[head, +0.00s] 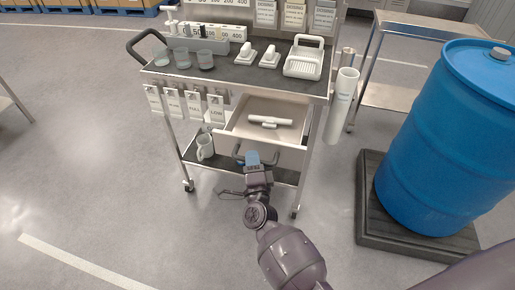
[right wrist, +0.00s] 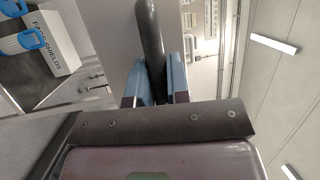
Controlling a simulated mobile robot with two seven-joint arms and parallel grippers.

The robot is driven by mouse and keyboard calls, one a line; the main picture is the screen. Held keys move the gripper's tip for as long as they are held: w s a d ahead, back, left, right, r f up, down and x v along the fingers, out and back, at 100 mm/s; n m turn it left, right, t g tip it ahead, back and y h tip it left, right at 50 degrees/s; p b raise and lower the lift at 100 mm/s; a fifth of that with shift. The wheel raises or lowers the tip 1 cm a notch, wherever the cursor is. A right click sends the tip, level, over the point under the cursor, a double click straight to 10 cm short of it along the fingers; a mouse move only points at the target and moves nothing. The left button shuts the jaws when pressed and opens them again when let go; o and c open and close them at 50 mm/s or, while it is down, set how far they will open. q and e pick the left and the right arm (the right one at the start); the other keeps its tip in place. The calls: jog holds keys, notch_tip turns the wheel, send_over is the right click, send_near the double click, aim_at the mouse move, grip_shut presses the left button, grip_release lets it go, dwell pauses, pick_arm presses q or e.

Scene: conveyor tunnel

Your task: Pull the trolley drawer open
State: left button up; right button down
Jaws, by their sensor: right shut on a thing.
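My right gripper (head: 252,158) is at the drawer front, shut on the dark drawer handle (head: 237,152). In the right wrist view the handle (right wrist: 148,40) passes between the blue finger pads of my right gripper (right wrist: 161,85). The gripper covers part of the handle in the head view. My left gripper is not in view.
Cups (head: 205,60) and white devices (head: 303,62) stand on the trolley top. Hanging tags (head: 195,105) line its left front. A mug (head: 205,147) is on the lower shelf. A blue barrel (head: 440,140) on a dark pallet (head: 400,238) stands right. Floor at left is clear.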

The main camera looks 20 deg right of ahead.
jog(key=shift+s+a, duration=0.4)
jog(key=shift+s, duration=0.2)
jog(key=shift+s+a, duration=0.4)
jog(key=shift+s, duration=0.2)
jog(key=c, duration=1.1)
grip_release()
jog(key=v, duration=1)
jog(key=shift+s, duration=0.35)
